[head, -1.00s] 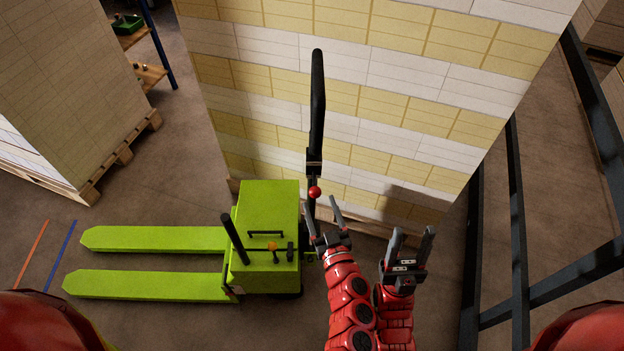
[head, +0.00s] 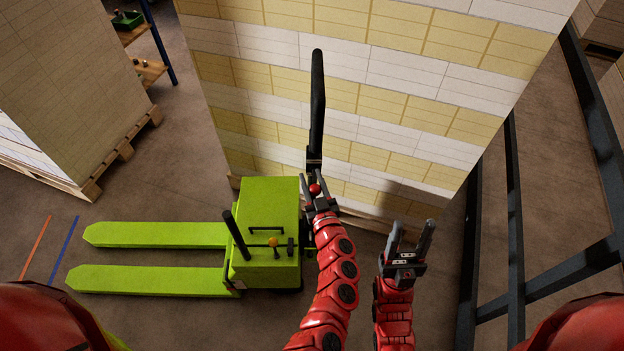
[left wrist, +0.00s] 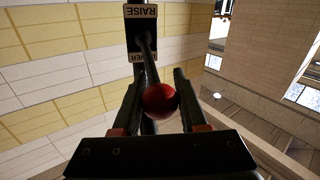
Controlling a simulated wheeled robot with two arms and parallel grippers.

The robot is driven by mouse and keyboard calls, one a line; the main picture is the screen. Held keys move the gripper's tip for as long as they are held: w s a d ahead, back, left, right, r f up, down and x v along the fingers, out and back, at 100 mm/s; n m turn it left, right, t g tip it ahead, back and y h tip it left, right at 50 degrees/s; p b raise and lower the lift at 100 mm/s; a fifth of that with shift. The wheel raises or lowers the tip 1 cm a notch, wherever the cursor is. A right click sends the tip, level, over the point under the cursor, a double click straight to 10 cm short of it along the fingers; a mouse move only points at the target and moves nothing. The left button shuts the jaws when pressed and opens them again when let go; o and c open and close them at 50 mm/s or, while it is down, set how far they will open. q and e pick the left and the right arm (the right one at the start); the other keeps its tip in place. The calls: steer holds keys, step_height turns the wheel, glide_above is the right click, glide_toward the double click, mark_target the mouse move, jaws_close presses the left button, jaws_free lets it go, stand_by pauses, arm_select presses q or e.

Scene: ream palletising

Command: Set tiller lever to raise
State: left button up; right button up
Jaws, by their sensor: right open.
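The tiller (head: 317,105) is a tall black handle beside the lime-green pallet truck (head: 265,225). Its small lever ends in a red ball knob (head: 315,189), also large in the left wrist view (left wrist: 160,100). There a black plate (left wrist: 134,30) behind the knob carries an upside-down RAISE label (left wrist: 146,12) and a lower, partly hidden label. The lever's setting is unclear. My left gripper (head: 317,187) has a finger on each side of the knob; whether they press on it is unclear. My right gripper (head: 411,238) is open and empty, right of the tiller.
A tall stack of white and yellow reams (head: 370,80) stands close behind the tiller. A dark metal frame (head: 515,220) stands at the right. The truck's forks (head: 155,235) point left over open floor. Another loaded pallet (head: 70,90) stands at the back left.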

arm_select(q)
jaws_close()
stand_by(1.1)
